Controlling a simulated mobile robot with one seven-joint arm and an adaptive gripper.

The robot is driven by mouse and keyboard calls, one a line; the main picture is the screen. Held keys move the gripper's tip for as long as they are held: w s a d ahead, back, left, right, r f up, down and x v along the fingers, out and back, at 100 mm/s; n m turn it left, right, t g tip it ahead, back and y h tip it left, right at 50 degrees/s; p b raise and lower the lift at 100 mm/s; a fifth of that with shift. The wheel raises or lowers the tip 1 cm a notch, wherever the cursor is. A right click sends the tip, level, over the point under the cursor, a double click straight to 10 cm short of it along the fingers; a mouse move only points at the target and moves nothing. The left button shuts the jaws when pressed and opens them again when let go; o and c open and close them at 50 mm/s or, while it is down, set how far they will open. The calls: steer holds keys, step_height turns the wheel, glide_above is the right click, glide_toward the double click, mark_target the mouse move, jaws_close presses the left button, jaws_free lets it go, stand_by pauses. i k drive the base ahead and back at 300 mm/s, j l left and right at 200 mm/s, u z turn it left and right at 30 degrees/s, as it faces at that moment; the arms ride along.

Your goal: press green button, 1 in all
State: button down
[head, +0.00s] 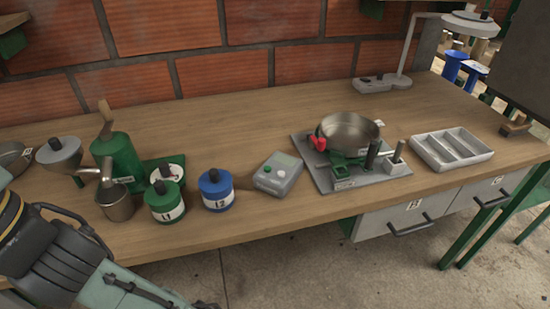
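A small grey control box (289,181) sits on the wooden bench near the middle of the head view. Its sloped top carries a small green button (267,169) at the left and a pale, whitish button (281,173) to its right. A greenish panel lies behind them. Nothing covers the box or touches the green button. Part of my arm (70,262) shows at the lower left, well to the left of the box. I cannot make out my gripper's fingers in this view.
A green lidded jar (164,203), a blue lidded jar (214,192) and a metal jug (117,205) stand left of the box. A grey board (327,182) bearing a metal bowl (349,130) stands right. A grey tray (461,163) lies farther right. The bench behind the box is clear.

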mark_target(267, 170)
steer(key=i+l+u, duration=0.2)
steer(key=l+u, duration=0.15)
steer(key=l, duration=0.55)
steer(key=l+u, duration=0.35)
steer(key=l, duration=0.6)
steer(key=i, duration=0.05)
